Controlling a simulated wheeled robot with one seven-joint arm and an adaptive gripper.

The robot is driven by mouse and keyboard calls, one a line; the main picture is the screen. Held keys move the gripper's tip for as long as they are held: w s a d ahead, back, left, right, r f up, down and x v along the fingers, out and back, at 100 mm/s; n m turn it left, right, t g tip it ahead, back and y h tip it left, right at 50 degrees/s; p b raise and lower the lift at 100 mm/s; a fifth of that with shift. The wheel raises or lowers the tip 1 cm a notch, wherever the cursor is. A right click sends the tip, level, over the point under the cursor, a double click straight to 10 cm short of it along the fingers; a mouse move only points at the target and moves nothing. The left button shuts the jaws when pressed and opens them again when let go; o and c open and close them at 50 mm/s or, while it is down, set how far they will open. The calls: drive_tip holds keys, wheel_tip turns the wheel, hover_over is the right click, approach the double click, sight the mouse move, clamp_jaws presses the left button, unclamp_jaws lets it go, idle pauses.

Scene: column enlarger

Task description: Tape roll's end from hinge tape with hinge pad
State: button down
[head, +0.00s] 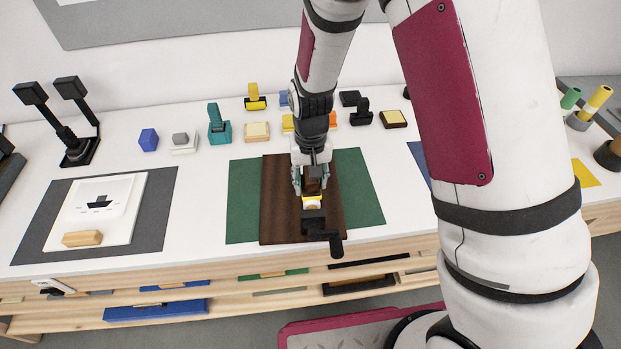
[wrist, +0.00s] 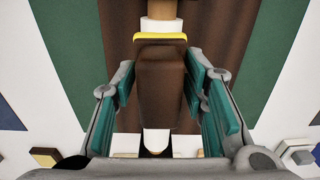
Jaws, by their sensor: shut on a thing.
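My gripper (head: 312,182) is above a dark brown board (head: 275,200) on the table. In the wrist view its teal-padded fingers (wrist: 160,78) stand on both sides of a dark brown block (wrist: 158,95) with a yellow edge, and they are shut on it. A white roll-like piece (wrist: 161,25) shows just past the yellow edge; it also shows in the head view (head: 313,205). A black piece with a crank-like handle (head: 336,243) is at the board's front edge. I cannot tell which parts are the hinge tape and hinge pad. The gripper hides part of the block.
A green mat (head: 362,190) lies under the board. A grey mat (head: 160,215) with a white panel and tan block (head: 82,239) is at left. Several small blocks and stamp-like tools, including a teal one (head: 219,130), stand behind. White table shows between the mats.

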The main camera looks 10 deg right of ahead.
drive_tip(key=shift+w, duration=0.1)
drive_tip(key=shift+w+d+f+b, duration=0.1)
drive_tip(key=shift+w+b, duration=0.85)
drive_tip(key=shift+w, duration=1.5)
drive_tip(key=shift+w+b, duration=0.1)
drive_tip(key=shift+b, duration=0.2)
drive_tip(key=shift+w+d+b, duration=0.2)
drive_tip(key=shift+w+b, duration=1.05)
drive_tip(key=shift+w, duration=1.2)
drive_tip(key=shift+s, duration=0.1)
drive_tip(key=shift+s+a+p, duration=0.2)
drive_tip(key=shift+s+p, duration=1.3)
drive_tip(key=shift+s, duration=1)
